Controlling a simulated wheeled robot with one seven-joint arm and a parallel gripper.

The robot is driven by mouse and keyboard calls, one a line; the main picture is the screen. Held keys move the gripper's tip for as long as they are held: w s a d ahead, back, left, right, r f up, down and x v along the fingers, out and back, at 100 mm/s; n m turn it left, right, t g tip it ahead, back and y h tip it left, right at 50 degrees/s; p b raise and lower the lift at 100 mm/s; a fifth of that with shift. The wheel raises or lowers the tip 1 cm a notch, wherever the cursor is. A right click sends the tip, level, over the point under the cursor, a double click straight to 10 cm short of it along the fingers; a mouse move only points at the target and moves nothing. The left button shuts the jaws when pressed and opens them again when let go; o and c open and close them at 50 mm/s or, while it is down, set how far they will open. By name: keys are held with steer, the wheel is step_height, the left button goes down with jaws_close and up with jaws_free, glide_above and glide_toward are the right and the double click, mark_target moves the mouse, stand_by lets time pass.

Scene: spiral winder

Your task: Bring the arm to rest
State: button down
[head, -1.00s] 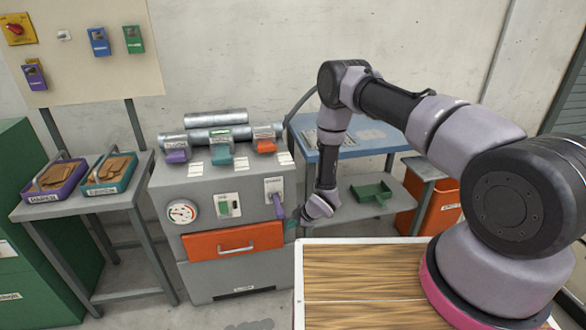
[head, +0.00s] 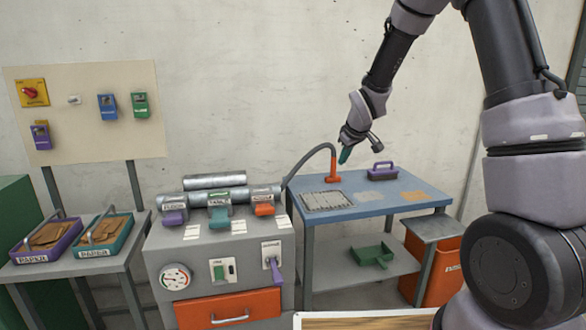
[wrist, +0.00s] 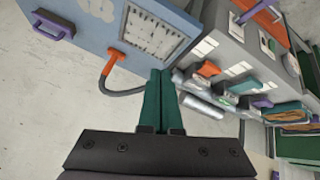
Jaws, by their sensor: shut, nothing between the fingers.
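My gripper (head: 345,156) is raised above the blue table (head: 428,200) in the head view, its green fingers pointing down and a little left. The fingers are together and empty. In the wrist view my gripper (wrist: 159,75) shows its two green fingers side by side, with nothing between them. My arm bends up out of the top of the head view and comes down to the gripper. The gripper appears near the orange hose nozzle (head: 333,166); I cannot tell the exact gap.
The grey winder machine (head: 200,254) with its orange drawer (head: 228,308) and purple lever (head: 276,270) stands left of the table. Open wall space surrounds the arm.

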steer(key=s+d+r+m, duration=0.3)
steer(key=s+d+r, duration=0.1)
steer(key=s+r, duration=0.35)
steer(key=s+d+r+m, duration=0.3)
steer(key=s+r, duration=0.4)
steer(key=r, duration=0.1)
steer(key=s+r+m, duration=0.2)
steer(key=s, duration=0.7)
steer(key=s+d+r+m, duration=0.1)
steer(key=s+r+m, duration=0.2)
steer(key=s, duration=0.7)
steer(key=shift+d+m+y, duration=0.25)
steer(key=shift+m+y, duration=0.05)
